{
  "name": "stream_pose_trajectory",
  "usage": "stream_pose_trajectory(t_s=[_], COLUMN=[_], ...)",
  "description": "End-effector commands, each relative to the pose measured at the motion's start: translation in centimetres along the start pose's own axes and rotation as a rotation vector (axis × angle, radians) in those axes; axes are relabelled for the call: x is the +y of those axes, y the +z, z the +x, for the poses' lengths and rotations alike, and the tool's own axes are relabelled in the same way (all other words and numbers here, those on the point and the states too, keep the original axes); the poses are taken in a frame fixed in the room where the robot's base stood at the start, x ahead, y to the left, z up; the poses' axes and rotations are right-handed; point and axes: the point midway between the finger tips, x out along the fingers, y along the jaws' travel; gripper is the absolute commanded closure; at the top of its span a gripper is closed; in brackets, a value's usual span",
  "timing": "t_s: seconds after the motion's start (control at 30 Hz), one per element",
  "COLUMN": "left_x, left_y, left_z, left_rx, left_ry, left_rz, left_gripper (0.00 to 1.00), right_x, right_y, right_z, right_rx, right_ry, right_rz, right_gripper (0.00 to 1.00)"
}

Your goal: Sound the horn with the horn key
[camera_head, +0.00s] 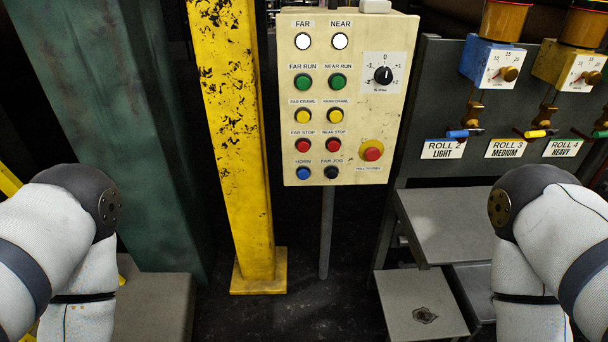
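The horn key is a round blue button (303,173) under the label HORN, at the bottom left of a cream control panel (350,120) on a grey post. A black button (331,172) labelled FAR JOG is just to its right. The red FAR STOP button (303,145) is just above it. My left arm shows at the left edge and my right arm at the right edge, both well apart from the panel. Neither gripper shows in the head view. Nothing covers the blue button.
A worn yellow column (233,130) stands just left of the panel. To the right, a dark board (440,100) carries dials and valves above grey steps (445,222). A red button with a yellow collar (372,151) is at the panel's lower right. The space before the panel is clear.

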Motion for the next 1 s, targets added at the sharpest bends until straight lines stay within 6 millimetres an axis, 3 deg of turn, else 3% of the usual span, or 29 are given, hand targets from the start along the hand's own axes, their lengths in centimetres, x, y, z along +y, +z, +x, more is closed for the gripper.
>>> stream_pose_trajectory(t_s=[0.03,0.17,1.0], left_x=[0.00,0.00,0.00], left_y=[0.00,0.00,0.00], left_z=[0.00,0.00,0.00], left_rx=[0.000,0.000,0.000], left_ry=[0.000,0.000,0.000], left_rz=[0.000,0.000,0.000], left_gripper=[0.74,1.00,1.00], right_x=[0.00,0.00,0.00], right_y=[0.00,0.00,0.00], right_z=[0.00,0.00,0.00], right_rx=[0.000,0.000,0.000], right_ry=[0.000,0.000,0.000], right_rz=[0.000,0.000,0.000], right_gripper=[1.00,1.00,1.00])
